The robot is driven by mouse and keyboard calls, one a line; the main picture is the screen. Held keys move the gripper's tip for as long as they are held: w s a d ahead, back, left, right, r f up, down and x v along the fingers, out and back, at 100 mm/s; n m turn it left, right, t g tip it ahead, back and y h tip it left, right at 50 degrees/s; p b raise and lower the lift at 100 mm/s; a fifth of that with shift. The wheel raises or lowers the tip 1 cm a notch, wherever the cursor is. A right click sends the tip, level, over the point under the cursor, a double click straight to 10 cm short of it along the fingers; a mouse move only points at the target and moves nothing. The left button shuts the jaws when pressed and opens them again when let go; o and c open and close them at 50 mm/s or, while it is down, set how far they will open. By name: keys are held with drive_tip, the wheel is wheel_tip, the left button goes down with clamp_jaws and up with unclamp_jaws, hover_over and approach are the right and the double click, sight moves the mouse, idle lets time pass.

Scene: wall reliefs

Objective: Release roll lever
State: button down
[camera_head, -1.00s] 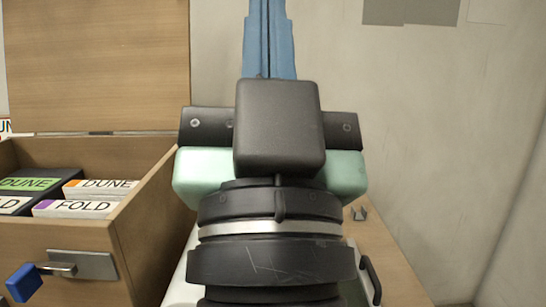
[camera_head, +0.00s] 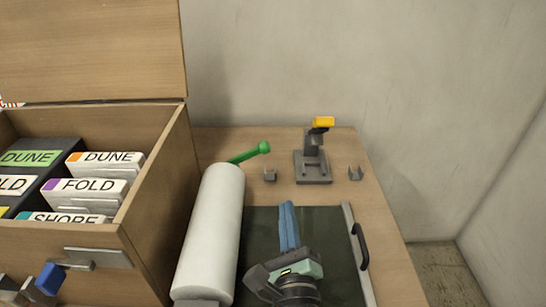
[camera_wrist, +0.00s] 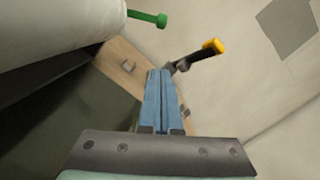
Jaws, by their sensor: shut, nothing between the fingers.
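A white roll (camera_head: 210,235) lies lengthwise on the table beside the wooden box. A green lever with a round knob (camera_head: 262,148) sticks out past its far end; it also shows in the wrist view (camera_wrist: 160,20). A grey stand with a yellow-tipped handle (camera_head: 322,123) rises at the table's back, and the yellow tip shows in the wrist view (camera_wrist: 212,46). My gripper (camera_head: 287,203) has its blue fingers shut and empty, right of the roll and short of both handles. Its fingers point ahead in the wrist view (camera_wrist: 161,72).
An open wooden box (camera_head: 150,205) with labelled cases stands at the left, with a blue-handled latch (camera_head: 48,280) in front. Two small grey brackets flank the stand. A dark panel with a black side handle (camera_head: 360,246) lies under my arm. A wall closes the back.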

sight(245, 156)
drive_tip(key=shift+s+d+f+m, duration=0.1)
drive_tip(key=shift+f+m, duration=0.4)
drive_tip(key=shift+f, duration=0.05)
drive_tip(key=w, duration=1)
drive_tip(key=shift+w+a+r+b, duration=0.2)
drive_tip(key=shift+a+r+b, duration=0.1)
drive_tip(key=shift+r+b, duration=0.1)
drive_tip(key=shift+w+a+r+p, duration=0.1)
drive_tip(key=shift+a+r+p, duration=0.45)
drive_tip(key=shift+r+p, duration=0.25)
drive_tip(key=shift+a+r+p, duration=0.55)
drive_tip(key=shift+r+p, duration=0.05)
drive_tip(key=shift+r, duration=0.25)
drive_tip(key=shift+a+r+n+p, duration=0.1)
drive_tip(key=shift+r+n+p, duration=0.2)
drive_tip(key=shift+n+p, duration=0.1)
